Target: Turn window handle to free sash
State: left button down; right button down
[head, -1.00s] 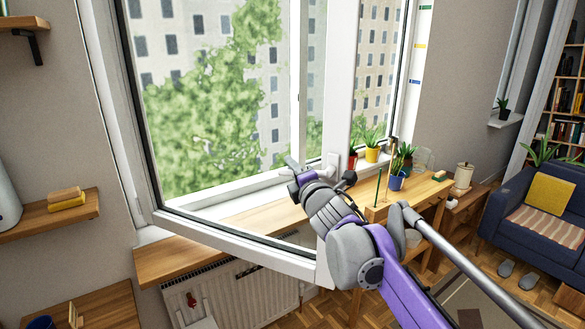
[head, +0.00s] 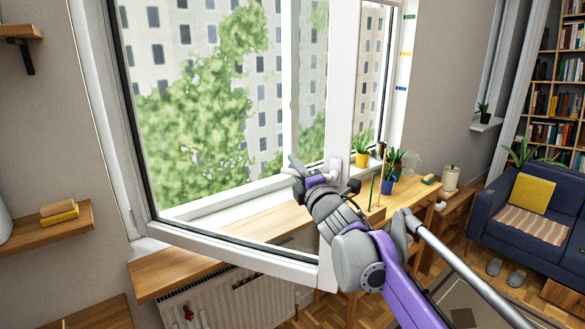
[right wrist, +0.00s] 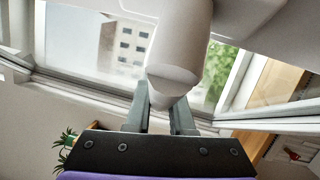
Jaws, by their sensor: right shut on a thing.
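The window sash (head: 240,255) has a white frame and stands swung inward into the room, open. Its white handle (head: 335,168) is on the right stile; the handle's lever also shows large in the right wrist view (right wrist: 172,78). My right gripper (head: 312,177) is at the handle. In the right wrist view its two fingers (right wrist: 160,118) are on either side of the lever's end, shut on it. In the head view the gripper hides part of the lever. My left gripper is in neither view.
A wooden sill board (head: 165,275) runs below the window over a white radiator (head: 245,302). A yellow pot (head: 361,160) and a blue pot (head: 388,184) stand right of the sash. A wall shelf (head: 45,226) is at left, a blue sofa (head: 500,210) at right.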

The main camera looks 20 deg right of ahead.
jog(key=c, duration=0.8)
grip_release()
jog(key=shift+s+a+r, duration=0.1)
jog(key=shift+s+a, duration=0.05)
jog(key=shift+s, duration=0.05)
jog(key=shift+c, duration=0.2)
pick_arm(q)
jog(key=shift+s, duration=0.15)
pick_arm(e)
jog(key=shift+o, duration=0.3)
jog(key=shift+w, duration=0.1)
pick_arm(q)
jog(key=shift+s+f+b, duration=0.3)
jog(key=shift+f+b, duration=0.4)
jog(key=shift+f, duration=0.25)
pick_arm(e)
jog(key=s+d+f, duration=0.1)
jog(key=s, duration=0.9)
jog(key=shift+s+f, duration=0.35)
jog(key=shift+f, duration=0.05)
